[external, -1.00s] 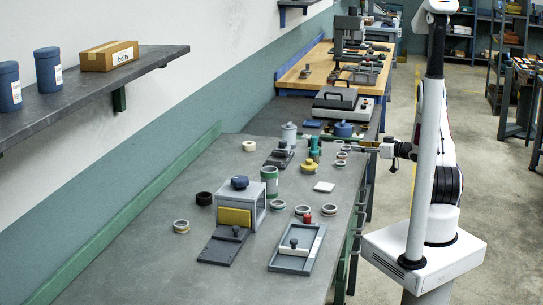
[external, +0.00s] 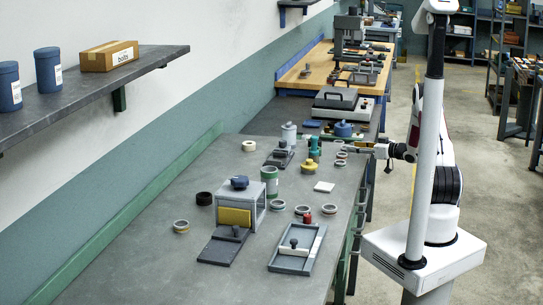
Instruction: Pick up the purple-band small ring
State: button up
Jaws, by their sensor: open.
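Several small rings lie in a loose row at the right edge of the grey bench, by my gripper. One ring (external: 341,155) is just below the fingertips, another ring (external: 340,163) lies nearer the camera, and a third ring (external: 340,143) lies farther back. Their band colours are too small to tell surely, so I cannot say which one is purple-banded. My gripper (external: 349,149) reaches in from the right, low over the bench edge beside these rings. It is open, and no ring is visibly held. Whether a ring sits between the fingers is too small to tell.
A green bottle-like item (external: 314,148) and a yellow lidded piece (external: 308,167) stand left of the rings. A grey box stand (external: 241,202) and a grey tray (external: 297,248) are nearer the camera. The left bench is mostly clear.

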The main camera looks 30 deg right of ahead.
aim_at(342, 147)
jog(key=shift+w, duration=0.1)
jog(key=shift+f+x, duration=0.15)
jog(key=shift+x, duration=1.1)
jog(key=shift+f+x, duration=0.2)
jog(key=shift+x, duration=1.05)
jog(key=shift+a, duration=0.15)
jog(key=c, duration=0.9)
